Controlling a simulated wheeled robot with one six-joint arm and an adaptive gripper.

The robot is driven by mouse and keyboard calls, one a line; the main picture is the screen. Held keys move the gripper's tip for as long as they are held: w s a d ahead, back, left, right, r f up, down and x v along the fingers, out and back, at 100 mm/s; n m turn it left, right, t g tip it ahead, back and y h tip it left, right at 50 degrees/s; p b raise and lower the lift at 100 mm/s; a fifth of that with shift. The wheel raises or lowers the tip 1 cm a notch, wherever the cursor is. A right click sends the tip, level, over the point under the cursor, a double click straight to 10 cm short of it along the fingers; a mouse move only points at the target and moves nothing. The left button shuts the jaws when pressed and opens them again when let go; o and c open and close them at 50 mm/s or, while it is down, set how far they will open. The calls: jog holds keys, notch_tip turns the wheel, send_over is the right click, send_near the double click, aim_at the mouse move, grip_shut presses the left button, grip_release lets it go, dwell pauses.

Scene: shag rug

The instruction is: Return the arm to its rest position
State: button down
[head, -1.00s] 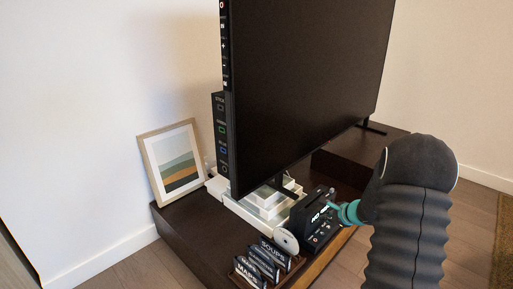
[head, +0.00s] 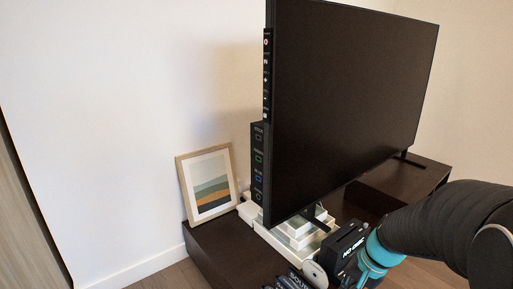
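My arm comes in from the right edge of the head view, a dark ribbed sleeve with a teal band near its end. The end of the arm is low in the picture, at the black device with white lettering (head: 344,243). My gripper's fingertips are hidden behind the arm or below the bottom edge. I cannot see whether it holds anything.
A large black screen (head: 350,90) stands on a dark low cabinet (head: 225,245). White boxes (head: 300,232) lie under it. A framed picture (head: 209,185) leans on the wall at left. Dark labelled blocks (head: 290,280) and a white disc (head: 314,273) are at the bottom edge.

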jog(key=s+a+r+n+t+h+p, duration=0.1)
jog(key=s+a+r+n+t+p, duration=0.1)
jog(key=s+r, duration=0.4)
jog(key=s+a+r+n+t+h+p, duration=0.2)
jog(key=s+r+n, duration=0.3)
jog(key=r, duration=0.6)
jog(key=shift+s+a+r, duration=0.4)
jog(key=shift+s+a, duration=0.5)
jog(key=shift+s, duration=0.35)
jog(key=shift+d, duration=0.1)
